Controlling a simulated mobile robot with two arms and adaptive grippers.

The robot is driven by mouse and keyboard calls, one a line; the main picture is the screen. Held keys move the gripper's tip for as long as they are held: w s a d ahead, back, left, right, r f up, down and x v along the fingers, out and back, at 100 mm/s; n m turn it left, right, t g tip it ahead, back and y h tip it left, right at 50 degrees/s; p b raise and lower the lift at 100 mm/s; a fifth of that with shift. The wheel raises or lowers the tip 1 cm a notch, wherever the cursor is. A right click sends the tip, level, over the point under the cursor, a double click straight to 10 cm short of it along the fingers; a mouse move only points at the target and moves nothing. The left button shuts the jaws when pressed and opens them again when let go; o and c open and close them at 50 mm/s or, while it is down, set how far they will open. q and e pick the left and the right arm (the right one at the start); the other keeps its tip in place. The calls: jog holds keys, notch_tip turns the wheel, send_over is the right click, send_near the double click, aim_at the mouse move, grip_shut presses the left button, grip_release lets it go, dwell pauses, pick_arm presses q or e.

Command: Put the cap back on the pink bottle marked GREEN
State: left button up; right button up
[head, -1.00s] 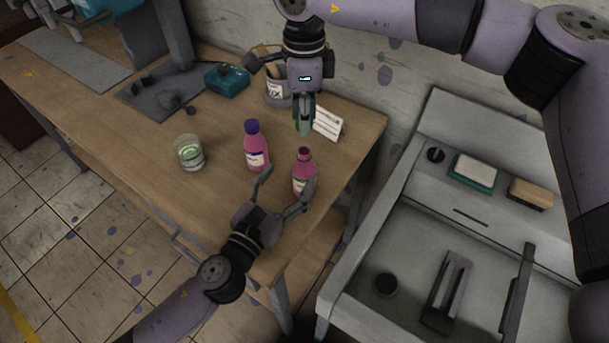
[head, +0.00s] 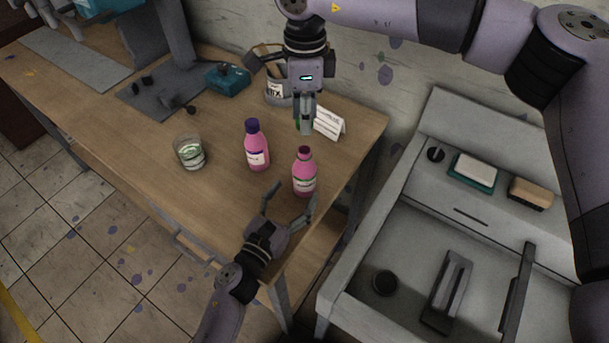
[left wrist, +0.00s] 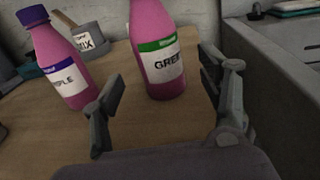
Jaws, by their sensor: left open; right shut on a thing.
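The open pink bottle (head: 304,174) stands upright near the table's right end. In the left wrist view its label reads GREEN under a green band (left wrist: 166,62). Its dark mouth shows uncapped in the head view. My left gripper (head: 290,198) is open on the near side of this bottle, fingers spread and apart from it. My right gripper (head: 304,128) points down above and behind the bottle, shut on a small green thing (head: 298,123), apparently the green cap, mostly hidden by the fingers.
A purple-capped pink bottle (head: 256,148) stands just left of the open one. A glass (head: 189,152) is farther left. A MIX pot (head: 277,92) and white card (head: 329,123) stand behind. A grey sink (head: 410,235) is right of the table.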

aim_at(299, 185)
pick_arm(q)
jog(key=x, duration=0.6)
jog(key=shift+w, duration=0.1)
jog(key=shift+c, duration=0.5)
grip_shut()
dwell(0.3)
